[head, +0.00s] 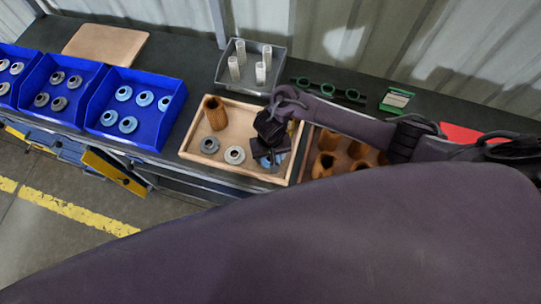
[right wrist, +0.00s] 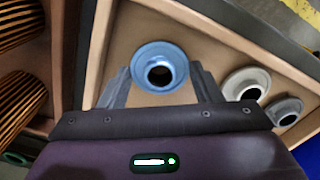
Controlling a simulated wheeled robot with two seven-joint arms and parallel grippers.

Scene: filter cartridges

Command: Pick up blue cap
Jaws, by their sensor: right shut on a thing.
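The blue cap (right wrist: 150,52), a light blue flanged ring with a dark centre hole, sits between the two fingers of my right gripper (right wrist: 158,80) in the right wrist view. The fingers are shut on its sides. In the head view my right gripper (head: 272,160) is over the right part of the wooden tray (head: 233,100), and only a bit of the blue cap (head: 265,161) shows beneath it. I cannot tell whether the cap touches the tray floor. My left gripper is not in view.
A grey cap (head: 209,145), a whitish cap (head: 235,155) and an upright brown cartridge (head: 215,113) share the tray. A wooden box of brown cartridges (head: 320,189) adjoins at right. Blue bins (head: 165,87) with caps stand left; a grey tray (head: 276,81) with white cylinders stands behind.

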